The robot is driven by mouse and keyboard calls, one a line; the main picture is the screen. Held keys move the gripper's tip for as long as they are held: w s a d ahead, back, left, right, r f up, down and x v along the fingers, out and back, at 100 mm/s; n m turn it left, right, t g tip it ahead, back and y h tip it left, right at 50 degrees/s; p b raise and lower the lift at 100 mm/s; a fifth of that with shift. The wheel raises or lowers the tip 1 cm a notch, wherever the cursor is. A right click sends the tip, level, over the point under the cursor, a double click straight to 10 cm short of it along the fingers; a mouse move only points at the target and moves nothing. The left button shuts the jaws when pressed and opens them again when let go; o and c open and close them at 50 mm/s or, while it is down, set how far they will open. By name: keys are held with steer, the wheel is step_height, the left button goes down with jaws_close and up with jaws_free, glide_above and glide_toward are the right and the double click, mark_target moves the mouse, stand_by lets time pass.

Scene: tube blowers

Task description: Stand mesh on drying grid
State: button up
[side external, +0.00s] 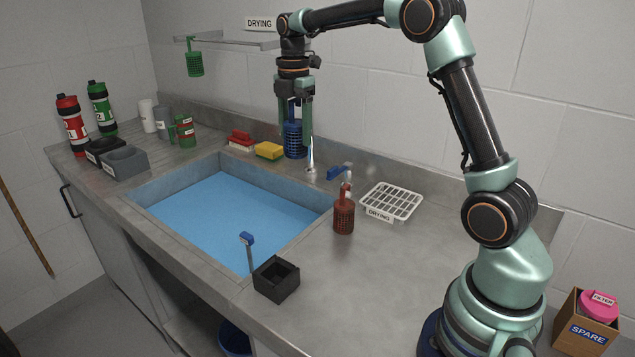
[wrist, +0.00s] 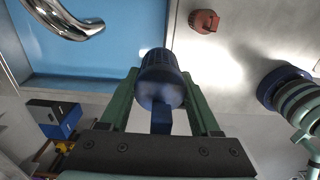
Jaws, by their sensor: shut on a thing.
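My gripper (side external: 292,122) points down at the back of the counter, behind the sink. It is shut on a blue mesh basket (side external: 293,145), held upright above the counter, near the tap. In the wrist view the blue mesh (wrist: 162,75) sits between the two green fingers, its handle toward the palm. The drying grid (side external: 391,201) is a white slatted rack labelled DRYING, to the right of the gripper and lower. Its slats look empty. A red mesh (side external: 344,216) stands on the counter just left of the grid; it also shows in the wrist view (wrist: 204,21).
The tap (side external: 340,172) stands between my gripper and the grid. The sink (side external: 225,215) holds blue water. A green mesh (side external: 194,63) hangs from the rail. A yellow sponge (side external: 269,151) lies left of my gripper; a black open box (side external: 276,279) is at the front.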

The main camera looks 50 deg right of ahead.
steer(key=s+d+f, duration=0.1)
steer(key=s+d, duration=0.2)
steer(key=s, duration=1.2)
glide_above(392, 199)
step_height(392, 199, down, 12)
steer(key=r, duration=0.1)
steer(key=f, duration=0.5)
steer(key=shift+a+f, duration=0.15)
steer(key=shift+a, duration=0.05)
steer(key=shift+d+f, duration=0.25)
steer(key=shift+f, duration=0.15)
